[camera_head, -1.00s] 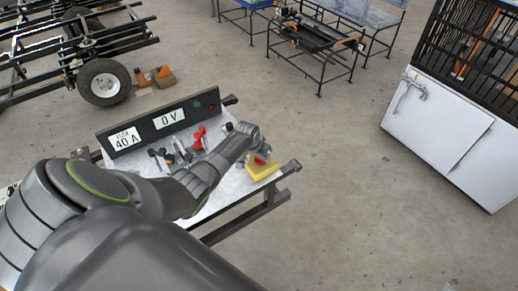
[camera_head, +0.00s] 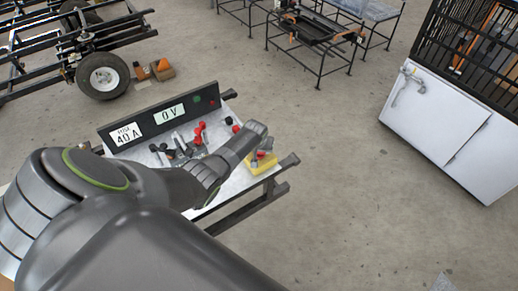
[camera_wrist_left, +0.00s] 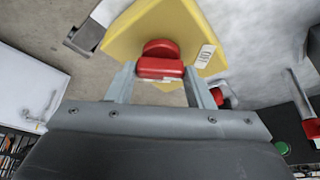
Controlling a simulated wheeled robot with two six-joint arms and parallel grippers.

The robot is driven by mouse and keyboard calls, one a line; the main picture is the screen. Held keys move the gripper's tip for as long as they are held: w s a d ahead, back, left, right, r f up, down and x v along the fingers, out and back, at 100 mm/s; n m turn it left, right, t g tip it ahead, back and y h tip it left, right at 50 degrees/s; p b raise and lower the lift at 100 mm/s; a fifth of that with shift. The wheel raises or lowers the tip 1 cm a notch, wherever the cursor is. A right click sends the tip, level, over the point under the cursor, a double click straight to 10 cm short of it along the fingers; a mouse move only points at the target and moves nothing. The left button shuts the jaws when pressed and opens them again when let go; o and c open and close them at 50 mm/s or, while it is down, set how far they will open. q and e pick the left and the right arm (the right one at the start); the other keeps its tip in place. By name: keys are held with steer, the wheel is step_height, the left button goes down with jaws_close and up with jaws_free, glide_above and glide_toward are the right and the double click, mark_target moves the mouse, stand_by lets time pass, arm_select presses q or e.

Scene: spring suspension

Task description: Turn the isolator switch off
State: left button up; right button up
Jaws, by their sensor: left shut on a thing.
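The isolator switch is a yellow box (camera_head: 261,168) at the right end of the bench. It fills the top of the left wrist view (camera_wrist_left: 130,40). Its red handle (camera_wrist_left: 160,68) stands on the yellow face, with a small white label (camera_wrist_left: 206,56) beside it whose text I cannot read surely. My left gripper (camera_wrist_left: 161,80) is shut on the red handle, one finger on each side. In the head view my left gripper (camera_head: 263,156) is at the yellow box and partly hides it. My right gripper is not in view.
A dark panel (camera_head: 160,115) with displays "40 A" and "0 V" stands at the bench's back. Red and black levers (camera_head: 199,135) stand left of the box. A white cabinet (camera_head: 440,125) is at the right. The floor between is clear.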

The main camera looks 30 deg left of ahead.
arm_select(q)
steer(key=o, duration=1)
steer(key=shift+r, duration=0.1)
steer(key=shift+s+r+p, duration=0.2)
steer(key=shift+r+p, duration=0.1)
steer(key=shift+r, duration=0.15)
steer(key=p+v, duration=0.1)
steer(key=v, duration=1.5)
steer(key=shift+r+p, duration=0.2)
steer(key=shift+p, duration=0.15)
steer(key=shift+d, duration=0.1)
